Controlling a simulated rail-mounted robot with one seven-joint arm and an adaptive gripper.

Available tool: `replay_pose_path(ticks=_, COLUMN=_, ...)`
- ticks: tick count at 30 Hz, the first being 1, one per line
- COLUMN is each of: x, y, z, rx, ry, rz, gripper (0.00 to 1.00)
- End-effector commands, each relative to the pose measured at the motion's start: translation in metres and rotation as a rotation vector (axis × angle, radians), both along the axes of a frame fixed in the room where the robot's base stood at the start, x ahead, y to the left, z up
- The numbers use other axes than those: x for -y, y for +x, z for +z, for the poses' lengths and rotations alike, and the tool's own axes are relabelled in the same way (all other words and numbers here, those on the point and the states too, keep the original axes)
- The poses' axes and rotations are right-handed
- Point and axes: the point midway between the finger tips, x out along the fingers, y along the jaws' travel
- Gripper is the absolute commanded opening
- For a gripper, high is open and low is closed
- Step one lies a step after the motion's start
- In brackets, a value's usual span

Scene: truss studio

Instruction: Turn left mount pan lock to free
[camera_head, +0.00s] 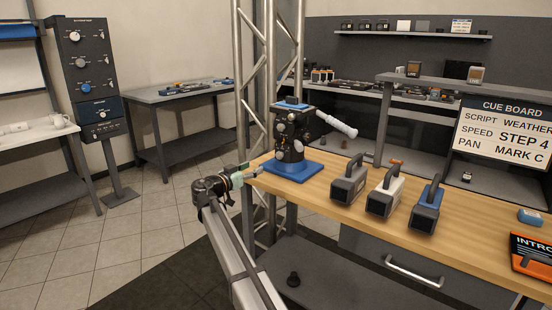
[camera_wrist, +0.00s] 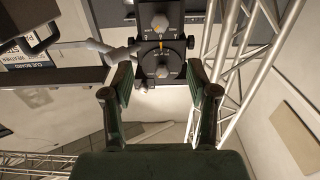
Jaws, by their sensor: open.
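A black camera mount (camera_head: 290,135) with a blue base (camera_head: 293,171) stands at the left end of the wooden bench. A pale handle (camera_head: 338,124) sticks out to its right. Its face carries several small knobs. In the wrist view the mount face (camera_wrist: 148,52) shows a grey upper knob (camera_wrist: 160,22) and a lower knob (camera_wrist: 162,72) with an orange mark between them. The lettering is too small to read, so I cannot tell which is the pan lock. My gripper (camera_head: 256,169) is open and empty, left of the blue base; its fingers (camera_wrist: 160,84) frame the lower knob from a distance.
A metal truss (camera_head: 256,60) rises behind the mount. Three handled boxes, grey (camera_head: 349,185), white (camera_head: 384,195) and blue (camera_head: 427,207), stand to its right on the bench (camera_head: 465,225). A cue board (camera_head: 505,132) reads PAN MARK C. The floor left of my arm is clear.

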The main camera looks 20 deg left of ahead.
Motion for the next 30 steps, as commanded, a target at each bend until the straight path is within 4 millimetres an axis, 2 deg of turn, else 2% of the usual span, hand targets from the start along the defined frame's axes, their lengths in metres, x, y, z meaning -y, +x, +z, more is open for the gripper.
replay_pose_path(ticks=18, x=0.031, y=0.116, z=-0.001, rx=-0.003, ry=-0.002, rz=-0.002, gripper=0.59)
replay_pose_path(ticks=24, x=0.038, y=0.14, z=-0.001, rx=-0.003, ry=-0.002, rz=-0.001, gripper=0.59)
replay_pose_path(ticks=30, x=0.041, y=0.149, z=-0.001, rx=-0.003, ry=-0.002, rz=0.0, gripper=0.59)
